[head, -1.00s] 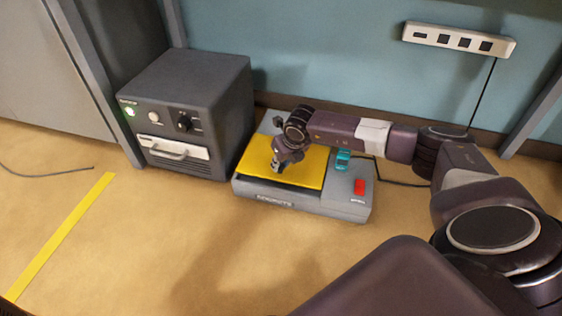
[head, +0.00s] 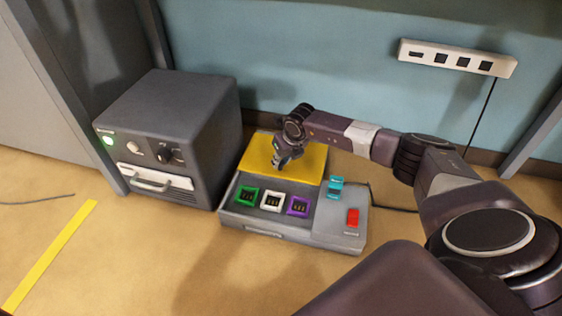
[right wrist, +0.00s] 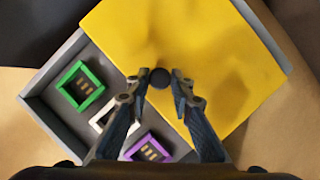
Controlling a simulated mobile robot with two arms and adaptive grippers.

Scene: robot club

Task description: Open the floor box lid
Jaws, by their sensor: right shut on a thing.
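The grey floor box (head: 245,222) stands on the floor with its yellow lid (head: 310,160) over the rear part. The front part is uncovered and shows green (head: 247,196), white (head: 271,200) and purple (head: 298,206) framed sockets. My right gripper (head: 284,164) is over the lid's front part. In the right wrist view its fingers (right wrist: 162,78) are closed around a dark round knob (right wrist: 160,77) on the lid (right wrist: 205,60). The head view hides the knob behind the gripper. My left gripper is out of view.
A teal part (head: 335,187) and a red switch (head: 352,217) sit on the box's right side. A dark grey unit (head: 170,115) with a drawer handle stands to its left. A power strip (head: 458,58) is on the wall. The floor in front is clear.

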